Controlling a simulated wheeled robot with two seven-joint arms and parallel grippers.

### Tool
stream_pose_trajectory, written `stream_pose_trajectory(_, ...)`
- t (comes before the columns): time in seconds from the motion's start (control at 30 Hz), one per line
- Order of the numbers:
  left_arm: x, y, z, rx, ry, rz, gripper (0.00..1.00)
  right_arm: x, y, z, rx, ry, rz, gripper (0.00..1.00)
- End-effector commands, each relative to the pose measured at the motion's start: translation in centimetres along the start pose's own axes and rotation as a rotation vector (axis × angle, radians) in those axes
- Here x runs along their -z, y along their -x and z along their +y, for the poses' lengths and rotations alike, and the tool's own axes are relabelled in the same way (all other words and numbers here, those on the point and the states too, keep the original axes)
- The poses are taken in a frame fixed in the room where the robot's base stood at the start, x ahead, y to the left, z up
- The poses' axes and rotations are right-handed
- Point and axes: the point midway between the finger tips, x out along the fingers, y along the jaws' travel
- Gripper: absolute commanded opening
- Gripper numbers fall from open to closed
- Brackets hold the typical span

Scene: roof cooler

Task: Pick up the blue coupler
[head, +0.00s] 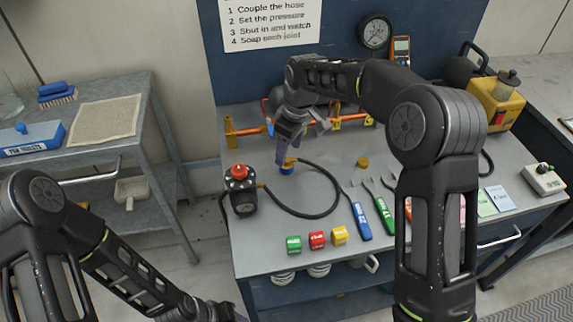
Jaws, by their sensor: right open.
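The blue coupler (287,170) is a small blue piece below a brass-coloured part, at the end of the black hose (325,212) on the grey bench. My right gripper (282,155) reaches down from above, just behind and above the coupler. Its purple-grey fingers are open. Whether they touch the coupler is not clear, as fingers and coupler overlap in the view. My left gripper is at the bottom edge, mostly cut off, away from the bench top.
A black regulator with a red knob (240,188) stands left of the coupler. Several wrenches (359,215) lie to the right. Orange pipework (245,131) runs behind. A yellow machine (497,100) stands back right.

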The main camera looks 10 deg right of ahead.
Motion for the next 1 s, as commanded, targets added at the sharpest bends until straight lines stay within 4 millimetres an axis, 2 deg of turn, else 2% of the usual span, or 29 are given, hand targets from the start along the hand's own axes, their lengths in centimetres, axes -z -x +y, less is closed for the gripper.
stream_pose_trajectory(0.2,0.0,1.1,0.4,0.0,0.0,0.0,0.36,0.0,-2.5,0.0,0.004,0.0,-0.005,0.6)
stream_pose_trajectory(0.4,0.0,1.3,0.5,0.001,0.001,-0.001,0.36,0.0,-4.9,0.1,0.001,0.0,-0.002,0.6)
stream_pose_trajectory(1.0,-0.1,1.2,0.5,0.001,0.001,-0.002,0.36,0.1,-5.0,0.1,0.0,0.0,-0.001,0.6)
